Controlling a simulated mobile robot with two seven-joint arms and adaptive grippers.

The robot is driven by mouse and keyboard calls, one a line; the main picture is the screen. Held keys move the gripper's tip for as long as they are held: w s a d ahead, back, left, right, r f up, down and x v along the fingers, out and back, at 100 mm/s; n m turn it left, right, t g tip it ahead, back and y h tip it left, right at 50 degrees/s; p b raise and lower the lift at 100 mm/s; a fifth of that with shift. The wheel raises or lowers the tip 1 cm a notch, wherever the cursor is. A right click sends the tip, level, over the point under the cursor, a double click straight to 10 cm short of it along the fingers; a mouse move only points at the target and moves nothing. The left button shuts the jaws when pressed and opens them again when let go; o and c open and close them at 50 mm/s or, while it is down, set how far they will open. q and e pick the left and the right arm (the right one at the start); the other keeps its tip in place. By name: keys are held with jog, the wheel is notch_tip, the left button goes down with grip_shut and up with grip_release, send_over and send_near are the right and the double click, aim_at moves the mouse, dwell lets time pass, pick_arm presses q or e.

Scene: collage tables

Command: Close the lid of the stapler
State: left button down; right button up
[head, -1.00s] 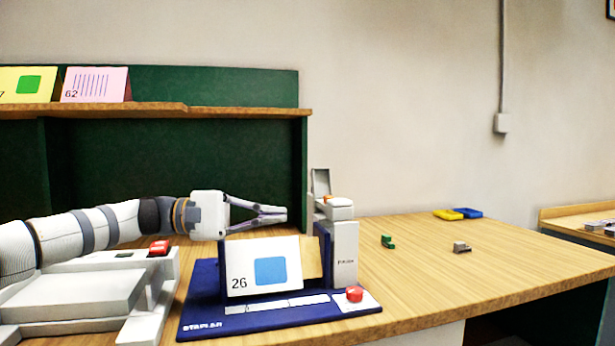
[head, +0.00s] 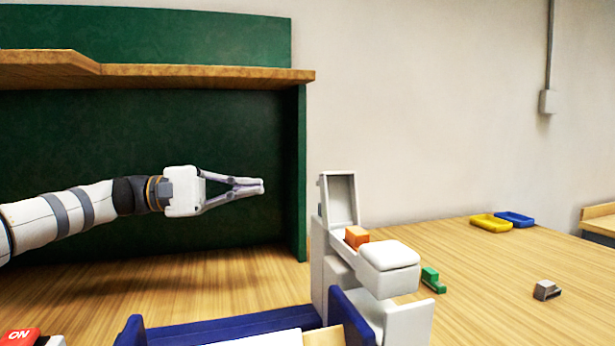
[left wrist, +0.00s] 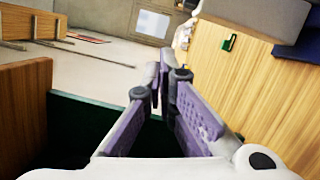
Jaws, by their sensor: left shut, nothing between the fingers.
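The white stapler (head: 390,257) stands upright at the right end of the blue base, at the middle bottom of the head view. Its grey-white lid (head: 341,200) is raised, standing nearly upright, with an orange block (head: 357,236) showing at its foot. My left gripper (head: 262,186) is left of the lid, at about the height of its upper part, pointing right. Its fingers are together and empty, with a gap to the lid. In the left wrist view the fingertips (left wrist: 165,75) show close together. My right gripper is not in view.
The blue base (head: 235,328) lies at the front. A green shelf unit with a wooden shelf (head: 200,75) stands behind my gripper. A green stapler-like piece (head: 432,279), a grey one (head: 546,290), a yellow tray (head: 491,223) and a blue tray (head: 515,219) sit on the right of the table.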

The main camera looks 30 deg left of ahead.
aim_at(337, 200)
pick_arm(q)
jog(key=w+d+r, duration=0.1)
jog(key=w+d, duration=0.1)
jog(key=d, duration=0.9)
jog(key=shift+w+d+r+p, duration=0.25)
jog(key=shift+r+p, duration=0.15)
jog(key=shift+p, duration=0.05)
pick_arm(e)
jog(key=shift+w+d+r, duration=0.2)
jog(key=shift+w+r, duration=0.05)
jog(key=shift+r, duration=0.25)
